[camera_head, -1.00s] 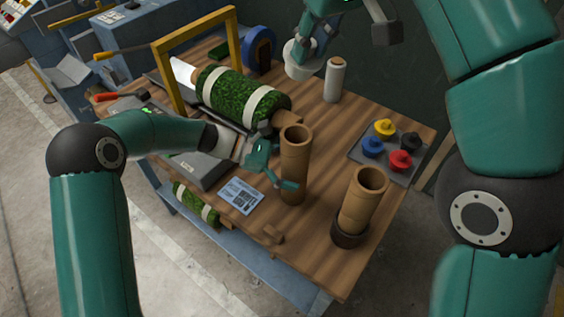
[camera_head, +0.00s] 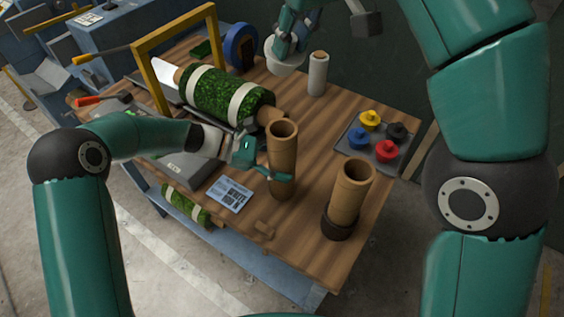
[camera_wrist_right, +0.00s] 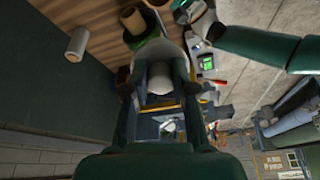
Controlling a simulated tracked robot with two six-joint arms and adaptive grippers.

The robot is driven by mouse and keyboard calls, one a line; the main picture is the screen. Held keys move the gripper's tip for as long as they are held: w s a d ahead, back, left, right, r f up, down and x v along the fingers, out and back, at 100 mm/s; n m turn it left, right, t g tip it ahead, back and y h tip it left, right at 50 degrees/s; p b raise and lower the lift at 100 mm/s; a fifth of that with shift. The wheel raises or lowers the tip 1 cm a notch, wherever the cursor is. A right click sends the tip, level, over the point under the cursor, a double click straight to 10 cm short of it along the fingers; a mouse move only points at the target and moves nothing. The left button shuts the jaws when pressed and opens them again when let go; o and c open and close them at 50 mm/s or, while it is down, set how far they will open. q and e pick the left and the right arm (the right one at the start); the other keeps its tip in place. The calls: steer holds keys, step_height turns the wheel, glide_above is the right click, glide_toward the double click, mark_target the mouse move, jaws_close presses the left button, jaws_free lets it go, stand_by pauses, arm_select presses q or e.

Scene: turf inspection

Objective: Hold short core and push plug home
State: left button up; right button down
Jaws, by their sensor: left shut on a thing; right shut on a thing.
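A brown cardboard core (camera_head: 283,150) stands upright near the middle of the wooden bench, with its open top facing up. My left gripper (camera_head: 278,174) is shut on it at its lower part. A second brown core (camera_head: 350,192) stands to the right in a dark ring (camera_head: 338,226). My right gripper (camera_head: 288,50) is at the back of the bench, shut on a pale round thing (camera_head: 285,66), which also shows between the fingers in the right wrist view (camera_wrist_right: 158,78). Yellow (camera_head: 369,119), blue (camera_head: 358,137), red (camera_head: 386,151) and black (camera_head: 397,131) plugs sit on a grey tray (camera_head: 350,134).
A turf roll (camera_head: 215,92) with white bands lies under a yellow frame (camera_head: 147,40), behind the held core. A white roll (camera_head: 318,75) stands near the back edge.

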steer(key=shift+s+d, duration=0.15)
steer(key=shift+d, duration=0.05)
steer(key=shift+f, duration=0.1)
steer(key=shift+f, duration=6.5)
steer(key=shift+a, duration=0.1)
steer(key=shift+w+a+m+g+h, duration=0.35)
steer(key=shift+w+m+g+h, duration=0.2)
steer(key=shift+g, duration=0.25)
steer(key=shift+w+a+m+g+h, duration=0.35)
steer(key=shift+m+g+h, duration=0.1)
steer(key=shift+g+h, duration=0.3)
steer(key=shift+f, duration=1.7)
steer(key=shift+s+f, duration=0.1)
steer(key=shift+f, duration=0.35)
steer(key=shift+f, duration=0.15)
